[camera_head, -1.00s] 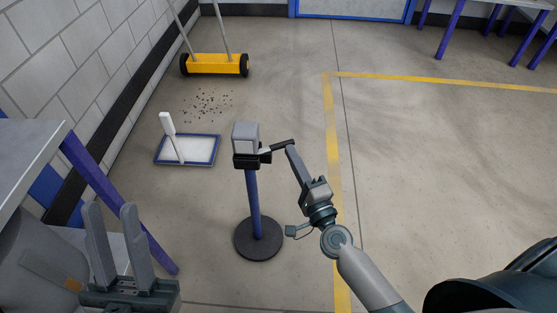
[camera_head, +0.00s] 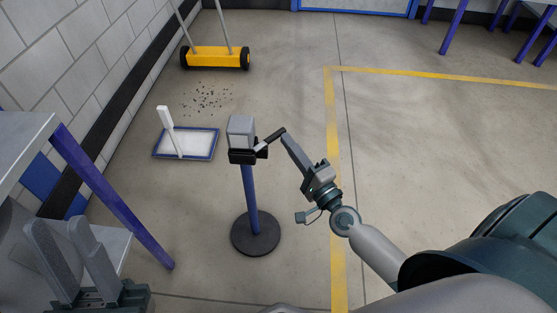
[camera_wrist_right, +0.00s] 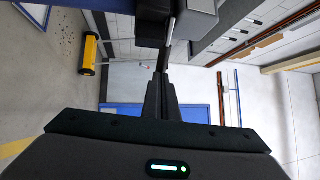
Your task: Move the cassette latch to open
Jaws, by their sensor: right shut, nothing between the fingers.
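The cassette is a grey block (camera_head: 241,130) in a black holder (camera_head: 240,156) on top of a blue post. The latch (camera_head: 274,136) has a short light arm and a dark handle, and it sticks out from the holder's right side, angled up and right in the head view. In the right wrist view a thin light bar of the latch (camera_wrist_right: 170,45) stands just beyond the fingertips. My right gripper (camera_head: 286,140) is shut and empty, its tips against or very near the handle; contact is unclear. My left gripper (camera_head: 56,222) is open and empty at lower left.
The post stands on a round black base (camera_head: 255,233). A blue-rimmed tray (camera_head: 202,143) with a white upright handle lies behind left. Beyond are dark scraps (camera_head: 208,97) and a yellow wheeled magnet sweeper (camera_head: 215,58). A table (camera_head: 25,140) is at left. Floor on the right is clear.

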